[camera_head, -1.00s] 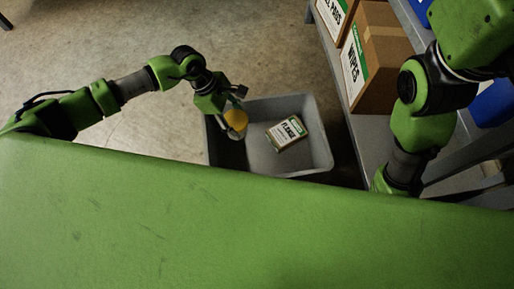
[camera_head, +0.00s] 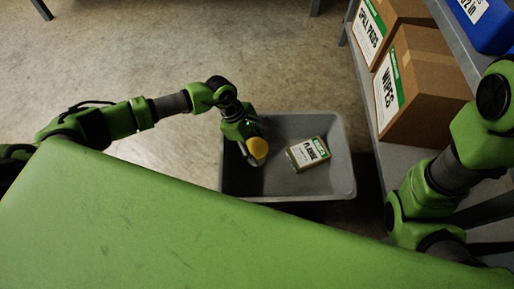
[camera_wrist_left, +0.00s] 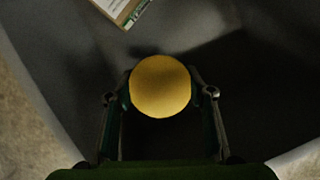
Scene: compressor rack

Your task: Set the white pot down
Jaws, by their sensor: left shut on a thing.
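My left gripper (camera_head: 252,144) is shut on a round yellow-topped thing (camera_head: 258,149), over the left part of a grey bin (camera_head: 345,150). In the left wrist view the yellow round top (camera_wrist_left: 160,86) sits between the two fingers. I cannot tell whether the held thing touches the bin floor. My right arm shows at the right, but its gripper is out of view.
A box labelled flange (camera_head: 308,154) lies in the right half of the bin. A shelf at the right bears cardboard boxes marked wipes (camera_head: 425,90) and spill pads (camera_head: 385,25), and a blue bin (camera_head: 485,20). Concrete floor at the left is clear.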

